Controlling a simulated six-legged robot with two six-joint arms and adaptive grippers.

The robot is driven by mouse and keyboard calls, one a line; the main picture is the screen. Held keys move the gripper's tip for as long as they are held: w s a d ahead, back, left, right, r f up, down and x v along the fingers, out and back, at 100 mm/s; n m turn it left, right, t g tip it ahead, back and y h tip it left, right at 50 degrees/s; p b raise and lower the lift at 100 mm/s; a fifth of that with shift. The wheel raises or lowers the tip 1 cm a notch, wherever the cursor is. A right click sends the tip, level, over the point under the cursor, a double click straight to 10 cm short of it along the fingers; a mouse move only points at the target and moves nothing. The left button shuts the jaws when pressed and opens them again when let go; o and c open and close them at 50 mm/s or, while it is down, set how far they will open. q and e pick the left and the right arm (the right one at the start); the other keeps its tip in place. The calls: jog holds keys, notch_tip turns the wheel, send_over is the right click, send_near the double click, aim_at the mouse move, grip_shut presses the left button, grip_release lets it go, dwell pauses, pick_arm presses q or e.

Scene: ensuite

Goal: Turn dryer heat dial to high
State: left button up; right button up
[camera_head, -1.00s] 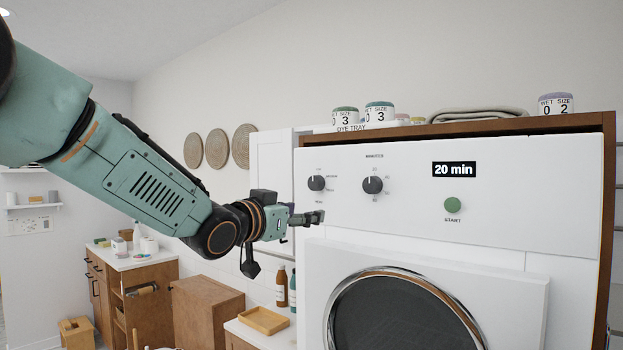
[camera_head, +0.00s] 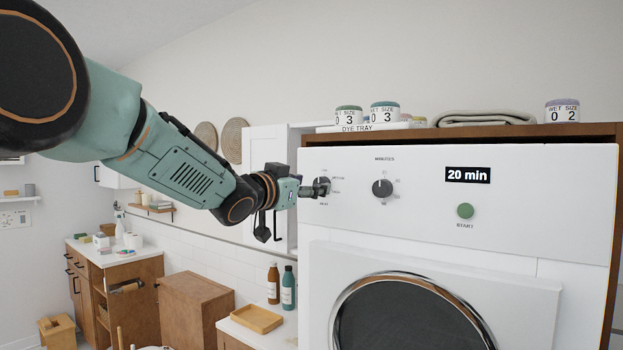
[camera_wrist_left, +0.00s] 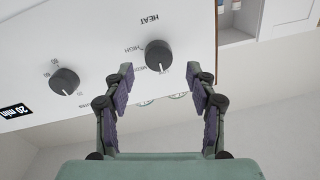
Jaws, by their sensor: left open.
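The white dryer (camera_head: 520,225) stands at the right of the head view. Its heat dial (camera_head: 321,187) is the left dark knob on the panel, partly covered by my gripper there. My right gripper is not in view.
A minutes dial (camera_head: 382,188), a green start button (camera_head: 465,211) and a 20 min display (camera_head: 467,175) share the panel. Labelled jars (camera_head: 385,113) and a folded towel (camera_head: 485,118) stand on top. A counter with bottles (camera_head: 288,287) and a wooden tray (camera_head: 256,318) is lower left.

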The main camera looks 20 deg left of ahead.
pick_arm(q)
jog(key=w, duration=0.1)
jog(key=w+d, duration=0.1)
jog(key=w, duration=0.1)
jog(key=shift+d+f, duration=0.2)
jog(key=shift+d, duration=0.15)
jog(key=shift+s+a+r, duration=0.2)
jog(key=shift+s+r, duration=0.05)
jog(key=shift+s, duration=0.25)
jog(key=shift+c, duration=0.4)
jog(key=shift+a, duration=0.25)
jog(key=shift+c, duration=0.6)
jog(key=shift+w+a+f, duration=0.2)
jog(key=shift+w+f, duration=0.1)
jog(key=shift+w, duration=0.15)
jog(key=c, duration=0.3)
jog(key=shift+d, duration=0.4)
jog(key=c, duration=0.3)
jog(key=shift+w+a, duration=0.1)
jog(key=shift+a, duration=0.05)
jog(key=c, duration=0.4)
